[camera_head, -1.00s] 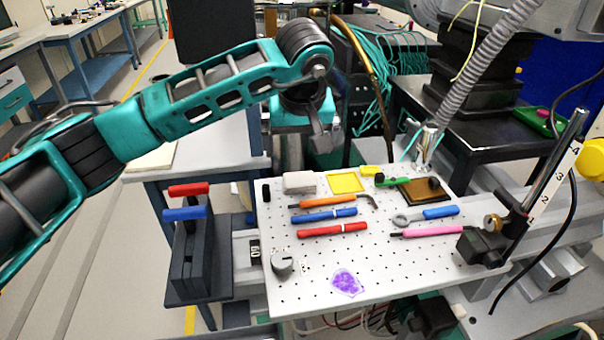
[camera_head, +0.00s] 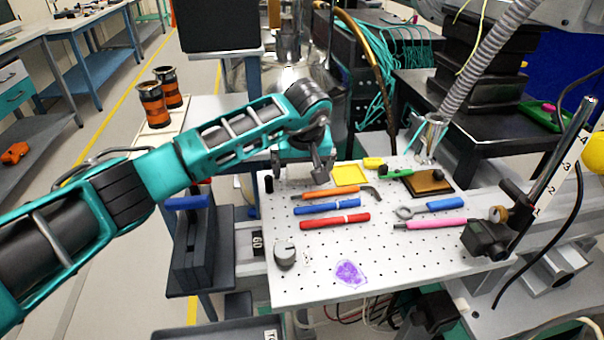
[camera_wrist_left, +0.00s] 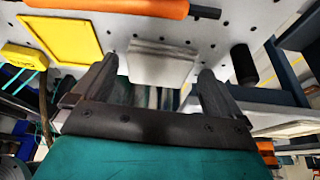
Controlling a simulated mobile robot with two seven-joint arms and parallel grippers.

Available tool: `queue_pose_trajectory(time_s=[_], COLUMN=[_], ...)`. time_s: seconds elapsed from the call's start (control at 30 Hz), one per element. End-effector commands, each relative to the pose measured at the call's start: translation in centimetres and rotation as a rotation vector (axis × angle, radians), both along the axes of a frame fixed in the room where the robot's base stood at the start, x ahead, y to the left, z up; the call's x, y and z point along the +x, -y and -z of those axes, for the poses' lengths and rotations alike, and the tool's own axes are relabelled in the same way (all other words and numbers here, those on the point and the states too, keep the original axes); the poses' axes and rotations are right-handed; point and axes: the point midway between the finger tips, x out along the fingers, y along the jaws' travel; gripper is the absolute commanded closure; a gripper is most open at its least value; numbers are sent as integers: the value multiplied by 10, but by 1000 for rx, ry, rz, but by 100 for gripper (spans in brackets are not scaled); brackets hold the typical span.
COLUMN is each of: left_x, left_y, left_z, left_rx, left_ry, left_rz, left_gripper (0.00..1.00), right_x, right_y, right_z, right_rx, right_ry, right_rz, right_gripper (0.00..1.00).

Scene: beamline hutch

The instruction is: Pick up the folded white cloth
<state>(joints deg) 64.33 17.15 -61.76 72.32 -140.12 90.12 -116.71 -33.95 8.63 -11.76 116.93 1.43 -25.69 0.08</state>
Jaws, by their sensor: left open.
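The folded white cloth (camera_wrist_left: 160,62) lies on the white perforated board. In the left wrist view it shows as a small layered stack between and beyond my two fingertips. In the head view my left gripper hides most or all of it. My left gripper (camera_head: 318,175) is open and points down over the back left part of the board; it also shows in the left wrist view (camera_wrist_left: 155,75). The fingers stand on either side of the cloth in that view; I cannot tell whether they touch it. My right gripper is not in view.
A yellow square frame (camera_head: 351,175), an orange-handled tool (camera_head: 330,194) and a black cylinder (camera_head: 268,184) are close to the gripper. The board's (camera_head: 320,285) front left is mostly clear.

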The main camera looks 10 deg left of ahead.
Motion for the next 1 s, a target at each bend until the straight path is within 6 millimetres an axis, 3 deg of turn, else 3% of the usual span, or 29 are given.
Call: queue_pose_trajectory(time_s=[0.1, 0.67, 1.0], left_x=[0, 0, 0], left_y=[0, 0, 0], left_z=[-1, -1, -5], left_rx=[0, 0, 0], left_ry=[0, 0, 1], left_rz=[0, 0, 0], left_gripper=[0, 54, 55], right_x=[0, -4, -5], right_y=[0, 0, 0], right_z=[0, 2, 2], right_rx=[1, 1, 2], right_ry=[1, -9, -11], right_rz=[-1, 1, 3], right_gripper=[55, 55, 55])
